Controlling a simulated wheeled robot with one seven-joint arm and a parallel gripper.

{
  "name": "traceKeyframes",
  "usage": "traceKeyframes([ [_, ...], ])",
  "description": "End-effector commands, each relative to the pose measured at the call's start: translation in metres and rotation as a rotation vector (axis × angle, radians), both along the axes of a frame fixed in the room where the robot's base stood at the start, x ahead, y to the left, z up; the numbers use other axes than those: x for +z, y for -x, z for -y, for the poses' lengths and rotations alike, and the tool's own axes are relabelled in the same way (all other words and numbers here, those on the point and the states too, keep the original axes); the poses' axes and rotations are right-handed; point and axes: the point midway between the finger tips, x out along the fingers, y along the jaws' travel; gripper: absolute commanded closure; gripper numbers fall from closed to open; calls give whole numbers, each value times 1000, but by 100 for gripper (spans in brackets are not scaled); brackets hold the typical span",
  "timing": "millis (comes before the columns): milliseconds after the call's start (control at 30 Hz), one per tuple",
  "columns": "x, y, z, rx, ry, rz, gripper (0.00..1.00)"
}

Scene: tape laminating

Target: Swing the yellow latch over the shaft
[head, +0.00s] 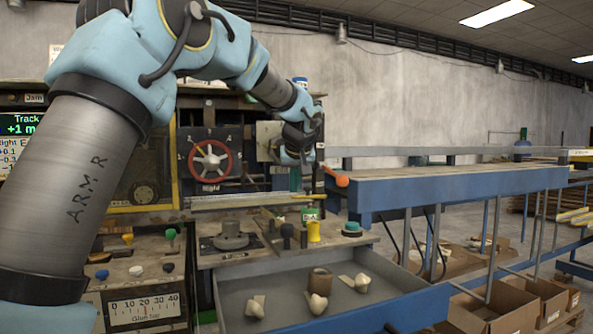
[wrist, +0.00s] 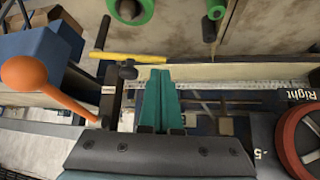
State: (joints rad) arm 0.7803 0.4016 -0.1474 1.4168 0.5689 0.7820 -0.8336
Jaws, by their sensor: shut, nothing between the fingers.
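The yellow latch (wrist: 128,57) is a thin bar lying nearly level in the upper left of the wrist view. It crosses a dark upright rod at its left part, and a black knob sits just below its middle. I cannot tell which part is the shaft. My gripper (wrist: 161,76) has teal fingers, shut and empty, with the tips just below the latch's right end in the picture; whether they touch it is unclear.
An orange ball-ended lever (wrist: 25,76) stands left of my gripper; it also shows in the head view (head: 336,178). A red handwheel (wrist: 298,140) is at the right. A blue-framed conveyor (head: 450,185) extends right. An open drawer (head: 285,310) is below.

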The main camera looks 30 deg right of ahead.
Motion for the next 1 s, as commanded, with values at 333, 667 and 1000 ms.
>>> traceKeyframes([
  [333,-19,-15,5,0,0,0,100],
  [667,-19,-14,5,3,0,1,100],
  [1000,-20,-9,4,61,-1,1,100],
])
